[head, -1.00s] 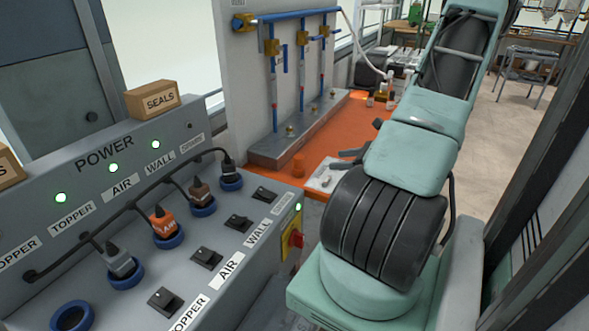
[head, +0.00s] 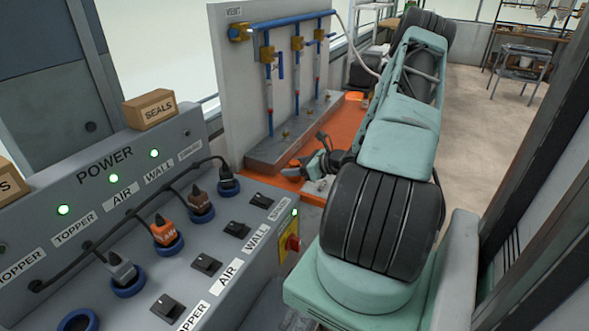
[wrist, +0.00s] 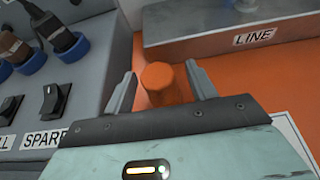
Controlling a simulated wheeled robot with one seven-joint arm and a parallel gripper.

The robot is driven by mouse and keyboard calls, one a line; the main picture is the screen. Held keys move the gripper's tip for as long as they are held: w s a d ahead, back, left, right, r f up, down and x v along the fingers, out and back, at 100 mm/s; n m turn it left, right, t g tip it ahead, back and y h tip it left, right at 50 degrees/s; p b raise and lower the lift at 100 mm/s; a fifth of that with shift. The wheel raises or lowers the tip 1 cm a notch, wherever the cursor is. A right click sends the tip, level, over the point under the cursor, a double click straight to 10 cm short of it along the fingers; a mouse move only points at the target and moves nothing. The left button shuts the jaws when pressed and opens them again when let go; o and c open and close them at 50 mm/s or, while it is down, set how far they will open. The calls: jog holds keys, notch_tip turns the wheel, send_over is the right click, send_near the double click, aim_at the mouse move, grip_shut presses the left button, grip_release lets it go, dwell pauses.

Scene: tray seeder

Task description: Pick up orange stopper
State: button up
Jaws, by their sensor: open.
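The orange stopper (wrist: 158,84) is a short upright cylinder standing on the orange surface, seen in the wrist view. My gripper (wrist: 160,85) is open, with one grey finger on each side of the stopper; its lower part is hidden behind the gripper body. I cannot tell how far down the fingers reach or whether they touch it. In the head view my gripper (head: 318,163) is low over the orange surface beside the metal base.
The grey power panel (head: 75,165) with plugs and switches stands at the left. A metal base (wrist: 215,20) labelled LINE lies behind the stopper. Blue pipes (head: 285,22) with brass valves rise above it. A white sheet (wrist: 290,135) lies at the right.

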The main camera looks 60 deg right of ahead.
jog(key=shift+x, duration=1)
jog(key=c, duration=1.1)
notch_tip(320, 180, up, 10)
jog(key=shift+b, duration=0.6)
